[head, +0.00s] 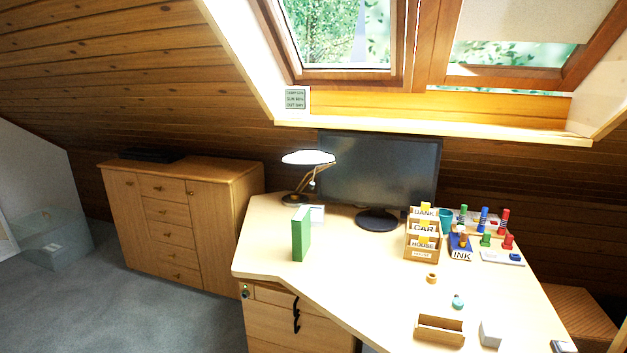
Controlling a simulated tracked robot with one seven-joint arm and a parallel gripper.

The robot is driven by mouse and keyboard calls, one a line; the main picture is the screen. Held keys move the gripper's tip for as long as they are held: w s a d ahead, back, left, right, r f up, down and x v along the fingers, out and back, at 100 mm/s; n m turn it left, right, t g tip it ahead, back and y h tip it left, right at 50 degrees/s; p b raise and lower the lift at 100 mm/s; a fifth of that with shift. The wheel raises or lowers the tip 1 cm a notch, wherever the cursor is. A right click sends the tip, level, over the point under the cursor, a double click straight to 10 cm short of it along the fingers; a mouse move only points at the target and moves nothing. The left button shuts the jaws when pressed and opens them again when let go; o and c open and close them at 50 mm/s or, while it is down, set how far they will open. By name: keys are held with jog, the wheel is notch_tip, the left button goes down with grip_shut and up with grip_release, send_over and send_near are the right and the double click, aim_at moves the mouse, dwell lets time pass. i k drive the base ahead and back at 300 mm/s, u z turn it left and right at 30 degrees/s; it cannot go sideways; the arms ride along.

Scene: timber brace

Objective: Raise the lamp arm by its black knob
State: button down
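The desk lamp stands at the back left of the desk, in front of the monitor's left edge. Its shade (308,157) is wide and looks bright white, facing down. Its thin brownish lamp arm (322,174) runs at a slant below the shade. Its dark round base (294,199) rests on the desk. The black knob is too small to make out at this distance. My gripper does not show in the head view.
A green upright box (301,233) stands in front of the lamp. The monitor (379,172) is close on its right. A card organizer (422,236), stamps and an open wooden box (440,330) occupy the right side. The desk's middle (360,270) is clear. A wooden cabinet (180,220) stands left.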

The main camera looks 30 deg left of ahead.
aim_at(312, 183)
jog(key=u, duration=2)
jog(key=k, duration=0.75)
jog(key=u, duration=0.8)
jog(key=k, duration=0.6)
jog(key=u, duration=0.5)
jog(key=i, duration=0.7)
jog(key=z, duration=0.5)
jog(key=i, duration=1)
jog(key=z, duration=1.1)
jog(key=i, duration=0.85)
jog(key=z, duration=0.7)
